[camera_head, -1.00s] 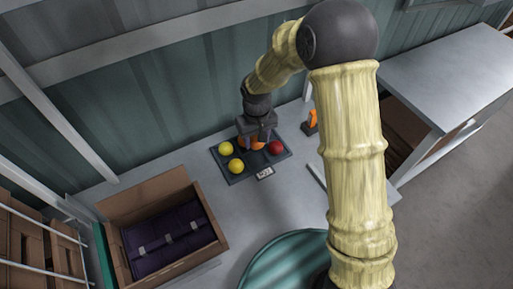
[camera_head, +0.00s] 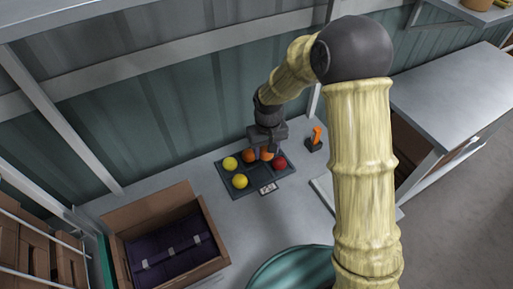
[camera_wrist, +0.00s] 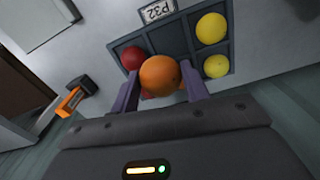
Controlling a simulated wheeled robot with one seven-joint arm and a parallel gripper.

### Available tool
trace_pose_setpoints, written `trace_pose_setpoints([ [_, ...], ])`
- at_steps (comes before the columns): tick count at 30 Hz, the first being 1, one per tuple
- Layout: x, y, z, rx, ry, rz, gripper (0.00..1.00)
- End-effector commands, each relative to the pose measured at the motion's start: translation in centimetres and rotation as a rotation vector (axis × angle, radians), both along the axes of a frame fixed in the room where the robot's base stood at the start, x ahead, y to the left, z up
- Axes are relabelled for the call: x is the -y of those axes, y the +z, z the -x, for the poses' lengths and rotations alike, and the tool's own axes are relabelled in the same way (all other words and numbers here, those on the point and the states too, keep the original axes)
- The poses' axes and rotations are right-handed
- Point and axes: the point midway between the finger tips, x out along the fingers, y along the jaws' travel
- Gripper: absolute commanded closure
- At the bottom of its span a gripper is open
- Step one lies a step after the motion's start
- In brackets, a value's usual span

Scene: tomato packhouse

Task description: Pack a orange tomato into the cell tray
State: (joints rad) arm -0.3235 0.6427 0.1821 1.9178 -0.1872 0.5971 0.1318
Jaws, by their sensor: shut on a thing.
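The dark cell tray (camera_head: 262,180) lies on the bench and also shows in the wrist view (camera_wrist: 178,42). My gripper (camera_head: 267,153) is over the back of the tray, shut on an orange tomato (camera_wrist: 160,75) between its fingers. Another orange tomato (camera_head: 250,156) is just left of the held one, in the tray's back row. Two yellow tomatoes (camera_head: 230,163) (camera_head: 240,181) sit in the left cells. A red tomato (camera_head: 279,163) sits at the right. I cannot tell whether the held tomato touches the tray.
A label card (camera_head: 268,188) stands at the tray's front edge. An orange-and-black item (camera_head: 316,140) is on the bench to the right. A cardboard box (camera_head: 150,213) with dark contents is at the left. The bench between box and tray is clear.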

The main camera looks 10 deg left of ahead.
Motion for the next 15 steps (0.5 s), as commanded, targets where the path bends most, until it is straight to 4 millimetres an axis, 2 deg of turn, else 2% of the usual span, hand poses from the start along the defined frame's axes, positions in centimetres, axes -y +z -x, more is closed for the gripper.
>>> trace_pose_setpoints([
  [1, 1.1, 1.0, -0.4, -0.003, -0.028, 0.001, 0.65],
  [3, 2.6, 1.3, -1.0, -0.005, -0.067, -0.001, 0.65],
  [10, 8.4, 1.9, -2.3, -0.008, -0.208, -0.005, 0.65],
  [15, 12.8, 2.3, -2.5, -0.009, -0.311, -0.003, 0.65],
])
